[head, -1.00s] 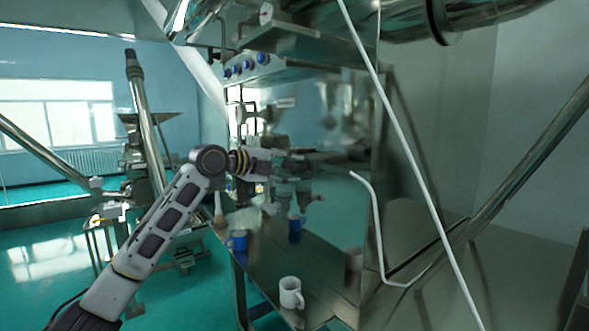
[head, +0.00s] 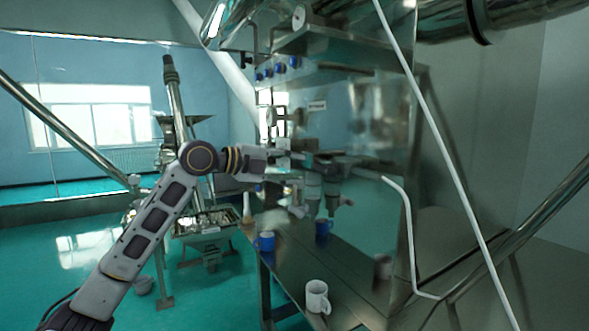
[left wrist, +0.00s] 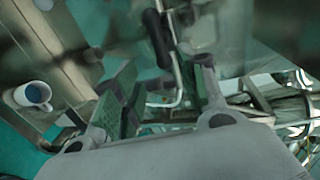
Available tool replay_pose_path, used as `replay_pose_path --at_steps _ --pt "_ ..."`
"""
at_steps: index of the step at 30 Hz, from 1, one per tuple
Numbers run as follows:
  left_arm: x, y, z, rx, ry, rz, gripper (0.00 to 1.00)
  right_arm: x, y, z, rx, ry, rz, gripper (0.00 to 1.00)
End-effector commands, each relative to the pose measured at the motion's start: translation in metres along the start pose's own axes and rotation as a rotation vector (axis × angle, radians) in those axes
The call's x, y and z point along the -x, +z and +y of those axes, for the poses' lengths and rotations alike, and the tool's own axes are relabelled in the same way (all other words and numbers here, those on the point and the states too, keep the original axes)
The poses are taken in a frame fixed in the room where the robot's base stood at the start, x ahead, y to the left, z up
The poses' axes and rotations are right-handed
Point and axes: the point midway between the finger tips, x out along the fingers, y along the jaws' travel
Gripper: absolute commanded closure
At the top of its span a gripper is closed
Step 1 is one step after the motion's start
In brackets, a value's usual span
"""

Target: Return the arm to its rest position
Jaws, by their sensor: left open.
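My left arm rises from the lower left in the head view and bends at a joint. Its left gripper (head: 292,198) is in front of the shiny steel panel, above the steel table (head: 290,272); its small outline blends with reflections. In the left wrist view the two fingers (left wrist: 165,105) stand well apart, with nothing seen held between them. A white mug (head: 317,297) stands near the table's front edge, below and apart from the gripper. A mug with a blue inside (left wrist: 33,95) shows at the left of the wrist view. My right gripper is not in view.
A blue mug (head: 265,241) stands farther back on the table. The steel panel (head: 375,120) mirrors the mugs and arm. A thin white bent rod (head: 408,225) is right of the table. Sieve-like metal equipment (head: 203,222) stands behind my arm. Green floor is open at left.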

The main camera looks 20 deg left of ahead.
Motion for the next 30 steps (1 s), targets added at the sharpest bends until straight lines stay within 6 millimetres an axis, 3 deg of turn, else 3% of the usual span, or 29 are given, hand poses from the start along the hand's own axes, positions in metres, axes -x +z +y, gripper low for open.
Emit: replay_pose_path --at_steps 19,23,30 --pt "-0.004 -0.001 0.008 0.014 0.012 0.0 0.58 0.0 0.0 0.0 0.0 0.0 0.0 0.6" --pt "-0.015 -0.004 0.028 0.05 0.041 -0.002 0.58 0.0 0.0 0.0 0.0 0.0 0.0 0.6" --pt "-0.044 -0.016 0.09 0.172 0.129 -0.018 0.58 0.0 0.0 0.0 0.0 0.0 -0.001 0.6"
